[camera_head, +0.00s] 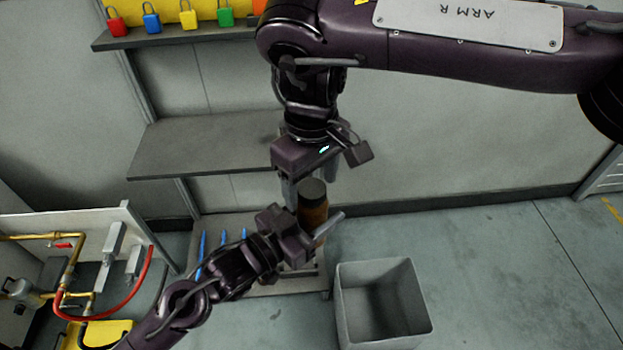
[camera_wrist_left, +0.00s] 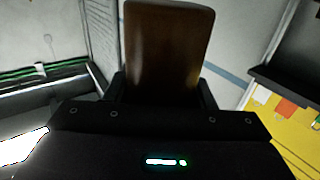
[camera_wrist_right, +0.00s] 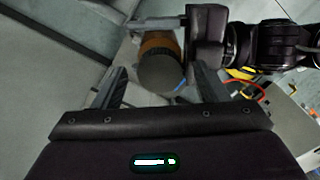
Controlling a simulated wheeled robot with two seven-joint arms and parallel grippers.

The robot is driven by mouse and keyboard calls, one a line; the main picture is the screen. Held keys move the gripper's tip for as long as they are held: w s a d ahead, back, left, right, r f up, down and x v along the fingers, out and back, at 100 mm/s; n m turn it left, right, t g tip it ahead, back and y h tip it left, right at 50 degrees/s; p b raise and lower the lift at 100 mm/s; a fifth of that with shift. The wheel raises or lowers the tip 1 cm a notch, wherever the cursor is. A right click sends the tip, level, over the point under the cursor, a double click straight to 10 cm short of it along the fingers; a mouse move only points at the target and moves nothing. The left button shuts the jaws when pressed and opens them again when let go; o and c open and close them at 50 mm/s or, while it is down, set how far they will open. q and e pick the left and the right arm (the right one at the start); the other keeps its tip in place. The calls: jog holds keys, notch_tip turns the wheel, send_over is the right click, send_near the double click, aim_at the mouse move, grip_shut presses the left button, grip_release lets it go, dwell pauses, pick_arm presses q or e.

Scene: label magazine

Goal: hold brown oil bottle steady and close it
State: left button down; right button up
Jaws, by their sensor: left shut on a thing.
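The brown oil bottle (camera_head: 312,214) stands about upright, with a dark round cap (camera_head: 312,189) at its top. My left gripper (camera_head: 316,238) is shut on the bottle's body from the side. In the left wrist view the brown body (camera_wrist_left: 168,50) rises between the fingers. My right gripper (camera_head: 306,178) is above the bottle, pointing down. In the right wrist view its fingers are spread apart, with the dark cap (camera_wrist_right: 160,72) seen from above between and beyond them. I cannot tell how tightly the cap sits. The bottle's lower part is hidden by my left gripper.
A grey open bin (camera_head: 382,300) stands on the floor to the right. A grey shelf (camera_head: 205,145) is behind, and coloured padlocks (camera_head: 189,20) stand on a higher shelf. Blue sticks (camera_head: 201,250) stand left of the bottle. Brass pipes and a red hose (camera_head: 140,285) are at left.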

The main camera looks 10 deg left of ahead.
notch_tip(320, 180, up, 12)
dwell(0.7)
dwell(0.5)
